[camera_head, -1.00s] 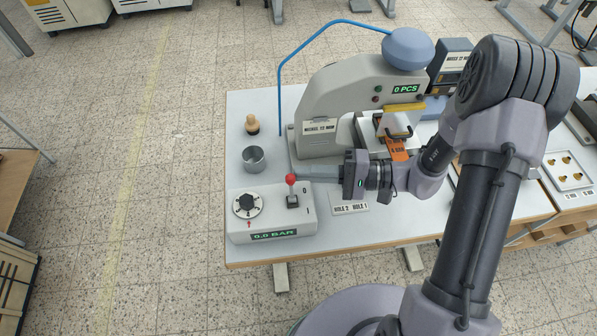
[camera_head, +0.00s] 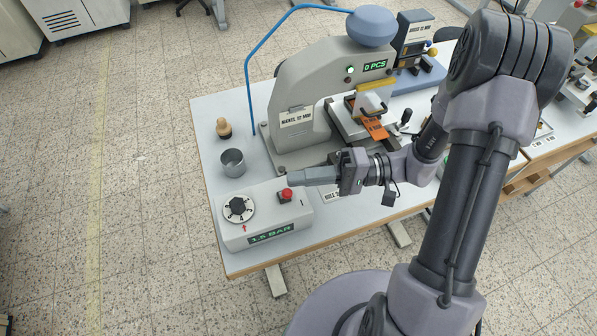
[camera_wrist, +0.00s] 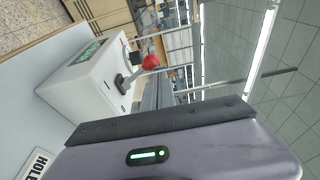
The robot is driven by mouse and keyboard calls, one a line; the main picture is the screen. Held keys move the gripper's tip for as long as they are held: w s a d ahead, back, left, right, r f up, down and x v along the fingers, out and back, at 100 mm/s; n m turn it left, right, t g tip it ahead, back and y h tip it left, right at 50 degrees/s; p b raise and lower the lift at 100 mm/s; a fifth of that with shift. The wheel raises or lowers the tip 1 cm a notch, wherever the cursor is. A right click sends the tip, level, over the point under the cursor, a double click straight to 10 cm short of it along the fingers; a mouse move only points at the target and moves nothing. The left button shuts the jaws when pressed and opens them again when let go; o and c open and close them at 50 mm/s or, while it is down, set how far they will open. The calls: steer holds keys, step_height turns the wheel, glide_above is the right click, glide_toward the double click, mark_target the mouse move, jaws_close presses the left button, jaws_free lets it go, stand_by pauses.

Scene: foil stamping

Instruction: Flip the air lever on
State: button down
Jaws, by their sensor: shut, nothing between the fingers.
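The air lever (camera_head: 287,193) has a red ball knob and stands on the pale control box (camera_head: 262,219) at the table's front left. It leans toward the box's front edge, and the box display reads 1.5 BAR. In the wrist view the red knob (camera_wrist: 150,62) sits above the box (camera_wrist: 95,85), tilted to one side. My gripper (camera_head: 292,178) is shut and empty, with its tips just behind the knob. Whether the tips touch the knob cannot be told. The wrist view shows the side of my gripper but not its fingertips clearly.
A round dial (camera_head: 238,209) is on the box's left. A metal cup (camera_head: 232,163) and a wooden-handled tool (camera_head: 223,128) stand behind the box. The stamping press (camera_head: 300,115) with its blue hose rises behind my gripper. A HOLE label (camera_head: 331,196) lies right of the box.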

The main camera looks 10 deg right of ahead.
steer(key=shift+s+f, duration=0.1)
steer(key=shift+s, duration=0.2)
stand_by(0.5)
